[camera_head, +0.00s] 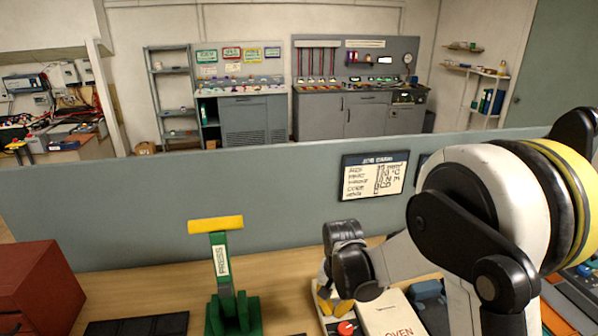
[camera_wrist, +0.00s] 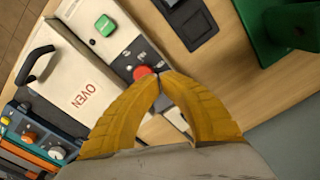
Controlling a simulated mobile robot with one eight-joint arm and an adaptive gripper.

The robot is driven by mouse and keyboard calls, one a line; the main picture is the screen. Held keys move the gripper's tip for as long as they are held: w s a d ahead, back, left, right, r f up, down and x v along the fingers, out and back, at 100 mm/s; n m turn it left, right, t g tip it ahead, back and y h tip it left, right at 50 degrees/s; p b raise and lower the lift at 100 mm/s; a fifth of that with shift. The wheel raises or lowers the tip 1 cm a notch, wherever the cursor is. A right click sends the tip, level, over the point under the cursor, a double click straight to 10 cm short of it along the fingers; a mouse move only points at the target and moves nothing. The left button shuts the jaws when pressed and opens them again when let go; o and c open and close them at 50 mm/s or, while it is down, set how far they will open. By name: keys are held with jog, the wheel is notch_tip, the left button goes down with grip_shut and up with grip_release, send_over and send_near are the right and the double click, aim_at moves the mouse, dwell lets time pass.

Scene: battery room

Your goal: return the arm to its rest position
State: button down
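My white and black arm (camera_head: 487,195) reaches in from the right in the head view, bent down over the bench. My gripper (camera_head: 332,306) points down beside the red button (camera_head: 346,328) of the white oven box (camera_head: 391,316). In the wrist view the two yellow fingers of my gripper (camera_wrist: 159,76) curve together and their tips meet, with nothing seen between them. The red button (camera_wrist: 142,72) shows just past the tips. I cannot tell whether the tips touch it.
A green press with a yellow handle (camera_head: 216,225) stands on the wooden bench (camera_head: 285,276), left of my gripper. A red cabinet (camera_head: 38,288) and a dark flat tray (camera_head: 137,325) are further left. A grey partition (camera_head: 270,195) with a sign (camera_head: 374,175) runs behind the bench.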

jog(key=s+d+r+n+t+b, duration=0.25)
jog(key=s+d+r+b, duration=0.3)
jog(key=r, duration=0.35)
jog(key=s+d+n+t+b, duration=0.1)
jog(key=s+d+t+b, duration=0.3)
jog(key=s, duration=0.6)
jog(key=shift+s+d+b, duration=0.3)
jog(key=shift+s+b, duration=0.05)
jog(key=shift+b, duration=0.25)
jog(key=shift+t, duration=0.25)
